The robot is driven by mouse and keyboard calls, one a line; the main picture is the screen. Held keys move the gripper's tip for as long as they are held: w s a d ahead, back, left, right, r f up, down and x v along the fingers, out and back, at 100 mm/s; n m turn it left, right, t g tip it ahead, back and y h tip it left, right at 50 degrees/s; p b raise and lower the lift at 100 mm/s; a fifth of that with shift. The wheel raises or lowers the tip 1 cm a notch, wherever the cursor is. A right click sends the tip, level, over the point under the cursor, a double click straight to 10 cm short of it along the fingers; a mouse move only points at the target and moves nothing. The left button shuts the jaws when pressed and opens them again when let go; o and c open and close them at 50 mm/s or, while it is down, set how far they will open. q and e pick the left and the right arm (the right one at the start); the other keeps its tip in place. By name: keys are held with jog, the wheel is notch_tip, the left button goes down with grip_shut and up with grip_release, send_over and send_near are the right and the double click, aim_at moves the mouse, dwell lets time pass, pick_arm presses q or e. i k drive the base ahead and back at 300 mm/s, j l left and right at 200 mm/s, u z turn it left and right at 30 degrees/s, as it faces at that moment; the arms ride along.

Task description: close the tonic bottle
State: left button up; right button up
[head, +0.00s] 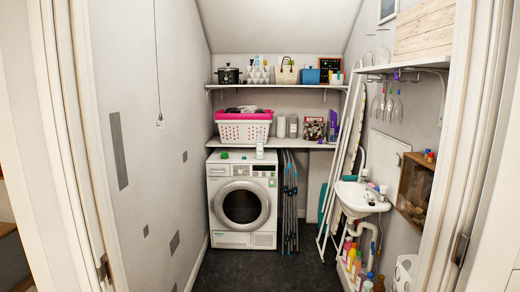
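A small pale bottle (260,148) stands upright on top of the white dryer (241,237), right of its middle. It may be the tonic bottle, but its label is too small to read. I cannot tell whether it has a cap on. A small green thing (224,154) lies on the dryer top to the left of the bottle, apart from it; it could be a cap. Neither of my grippers shows in the head view.
A shelf (290,144) above the dryer holds a pink-and-white laundry basket (243,126). Folded racks (289,200) stand right of the dryer. A sink (358,198) and several bottles line the right wall. The dark floor (265,272) is clear through the doorway.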

aim_at(259, 141)
jog(key=i+j, duration=0.15)
jog(key=i, duration=0.35)
jog(key=i+j, duration=0.2)
jog(key=i, duration=0.3)
jog(key=i+j, duration=0.15)
jog(key=i, duration=0.35)
jog(key=i+j, duration=0.15)
jog(key=i, duration=0.35)
jog(key=i+j, duration=0.2)
jog(key=i, duration=0.3)
jog(key=i+j, duration=0.15)
jog(key=i, duration=0.4)
jog(key=i+l+u, duration=0.35)
jog(key=i, duration=0.25)
jog(key=i+l+u, duration=0.35)
jog(key=i, duration=0.2)
jog(key=i+l+u, duration=0.35)
jog(key=i+l, duration=0.15)
